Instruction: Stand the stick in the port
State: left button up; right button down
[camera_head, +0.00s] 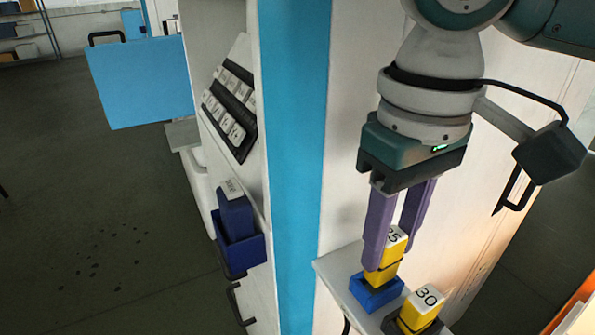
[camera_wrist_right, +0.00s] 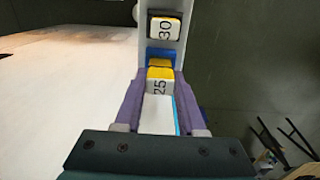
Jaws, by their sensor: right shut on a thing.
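My right gripper (camera_head: 393,238) is shut on a yellow stick (camera_head: 385,275) with a white top marked 25. The stick is upright, its lower end at a blue base (camera_head: 368,295) on a white shelf. I cannot tell whether it sits in the base or just above it. In the right wrist view the 25 stick (camera_wrist_right: 159,86) lies between the purple fingers. A second yellow stick (camera_head: 416,312), marked 30, stands in a dark base beside it. A dark blue upright piece (camera_head: 234,212) stands in a blue box (camera_head: 242,252) on the machine's side. My left gripper is not in view.
The white shelf (camera_head: 337,268) is narrow and juts from a white cabinet wall with a blue corner strip (camera_head: 298,150). A keypad (camera_head: 231,105) is on the left face. A blue panel (camera_head: 140,82) hangs at the left. Open dark floor (camera_head: 80,200) lies beyond.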

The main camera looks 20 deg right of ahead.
aim_at(392, 236)
jog(key=shift+f, duration=0.2)
jog(key=shift+f, duration=0.35)
jog(key=c, duration=0.5)
grip_release()
notch_tip(392, 236, up, 13)
jog(key=shift+p, duration=0.35)
jog(key=shift+r, duration=0.1)
